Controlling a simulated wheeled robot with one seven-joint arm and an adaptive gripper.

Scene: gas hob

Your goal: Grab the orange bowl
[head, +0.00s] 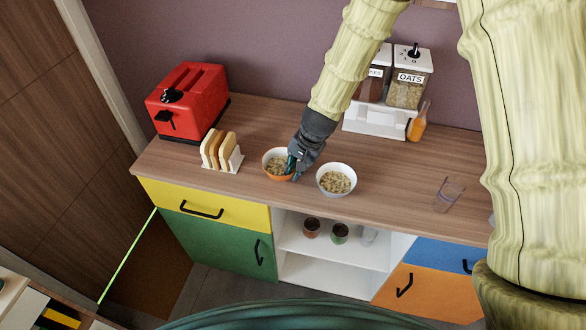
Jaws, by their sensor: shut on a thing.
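The orange bowl (268,173) stands on the wooden counter, with a pale inside and a cereal-like filling. My gripper (292,168) reaches down from above and is shut on the right side of the bowl's rim. The gripper covers part of that side. The bowl looks upright and at counter height; I cannot tell whether it is lifted.
A white bowl (336,193) with similar filling stands close on the right. A toast rack (235,160) and red toaster (188,98) are on the left. Cereal dispensers (408,92), a bottle (418,123) and a clear glass (448,194) are on the right. The front middle counter is narrow.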

